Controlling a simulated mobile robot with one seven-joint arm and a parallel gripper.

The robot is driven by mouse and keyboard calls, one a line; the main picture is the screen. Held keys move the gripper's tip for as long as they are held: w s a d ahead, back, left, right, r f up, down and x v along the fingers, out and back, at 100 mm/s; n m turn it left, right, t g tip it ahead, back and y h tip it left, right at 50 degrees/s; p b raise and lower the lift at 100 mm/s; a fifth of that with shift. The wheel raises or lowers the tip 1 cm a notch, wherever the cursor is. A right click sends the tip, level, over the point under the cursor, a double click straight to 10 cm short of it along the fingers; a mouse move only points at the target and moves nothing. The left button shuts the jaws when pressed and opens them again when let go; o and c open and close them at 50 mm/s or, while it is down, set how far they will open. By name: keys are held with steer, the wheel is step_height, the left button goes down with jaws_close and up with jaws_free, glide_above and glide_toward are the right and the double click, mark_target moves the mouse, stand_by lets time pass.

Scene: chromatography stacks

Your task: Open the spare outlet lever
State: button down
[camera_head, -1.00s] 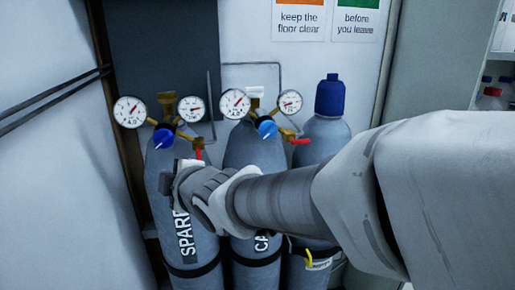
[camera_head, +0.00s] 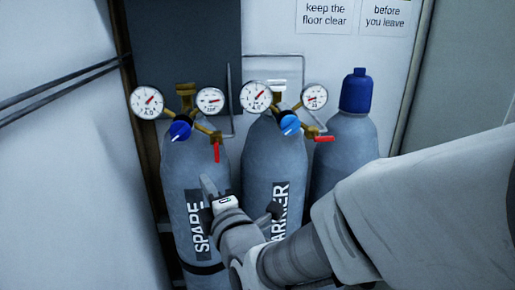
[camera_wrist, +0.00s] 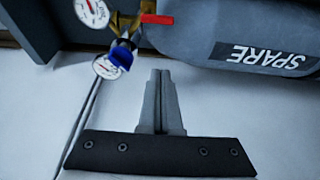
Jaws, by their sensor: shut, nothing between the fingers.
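The grey spare cylinder (camera_head: 190,160) stands at the left, marked SPARE. Its regulator has two gauges and a blue knob (camera_head: 180,130). The red spare outlet lever (camera_head: 216,152) hangs down at the regulator's right side. In the wrist view the red lever (camera_wrist: 155,19) lies near the top, beside the cylinder (camera_wrist: 190,35). My gripper (camera_head: 207,183) is in front of the spare cylinder, below the lever and apart from it. In the wrist view my gripper (camera_wrist: 160,74) has its fingers together, empty, pointing towards the regulator.
The carrier cylinder (camera_head: 262,160) stands just right, with its own red lever (camera_head: 325,139) pointing sideways. A blue-capped cylinder (camera_head: 345,150) is further right. A pale wall panel (camera_head: 60,170) bounds the left side. My forearm covers the lower right.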

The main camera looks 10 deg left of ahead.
mark_target(217, 152)
steer(key=shift+w, duration=0.15)
steer(key=w+a+p, duration=0.1)
steer(key=w+p, duration=0.2)
steer(key=w, duration=0.6)
steer(key=shift+a+p, duration=0.25)
steer(key=shift+p, duration=0.05)
steer(key=shift+w+f+b, duration=0.1)
steer(key=shift+f+b, duration=0.05)
steer(key=shift+b, duration=0.75)
steer(key=shift+d+n+b, duration=0.1)
steer(key=shift+n+b, duration=0.2)
steer(key=shift+b, duration=0.1)
